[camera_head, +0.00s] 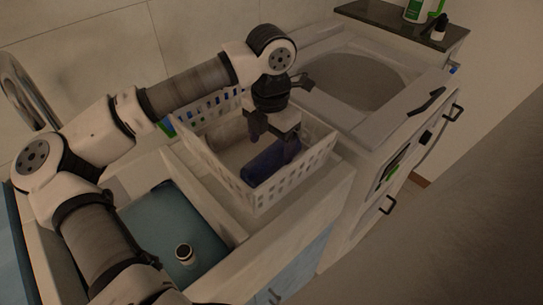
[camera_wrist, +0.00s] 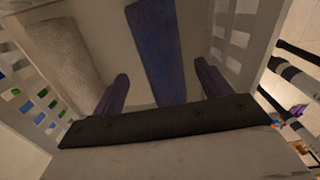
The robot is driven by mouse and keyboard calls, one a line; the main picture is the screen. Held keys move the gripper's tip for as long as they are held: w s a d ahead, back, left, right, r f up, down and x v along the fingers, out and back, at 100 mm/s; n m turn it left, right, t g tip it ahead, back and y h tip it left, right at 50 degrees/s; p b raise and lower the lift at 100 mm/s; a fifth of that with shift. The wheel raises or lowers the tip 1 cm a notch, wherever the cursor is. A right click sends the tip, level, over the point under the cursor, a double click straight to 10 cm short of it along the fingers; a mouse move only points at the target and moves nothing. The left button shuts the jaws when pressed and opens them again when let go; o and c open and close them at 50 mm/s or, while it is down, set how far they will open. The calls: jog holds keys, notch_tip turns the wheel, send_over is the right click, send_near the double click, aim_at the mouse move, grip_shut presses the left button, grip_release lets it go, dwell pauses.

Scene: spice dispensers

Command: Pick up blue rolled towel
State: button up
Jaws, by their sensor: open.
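The blue rolled towel (camera_head: 268,161) lies in a white perforated basket (camera_head: 254,196) on the counter. In the wrist view the towel (camera_wrist: 155,45) runs away from the gripper, between the lines of its two fingers. A beige rolled towel (camera_head: 230,130) lies beside it to the left, also in the wrist view (camera_wrist: 62,52). My gripper (camera_head: 272,142) is inside the basket, pointing down over the blue towel. In the wrist view its purple fingers (camera_wrist: 160,88) are spread with the blue towel between them. Contact between fingers and towel cannot be told.
The basket walls (camera_wrist: 238,35) stand close around the gripper. A sink or basin (camera_head: 360,80) is behind to the right. A blue-surfaced recess (camera_head: 175,225) with a small dark-and-white container (camera_head: 184,252) is at the front left. Bottles (camera_head: 417,10) stand on a dark shelf (camera_head: 400,22) at the back right.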

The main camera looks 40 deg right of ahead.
aim_at(271, 151)
jog(key=shift+s+f+p, duration=0.1)
jog(key=shift+f+p, duration=0.35)
jog(key=shift+f, duration=1.5)
jog(key=c, duration=1.1)
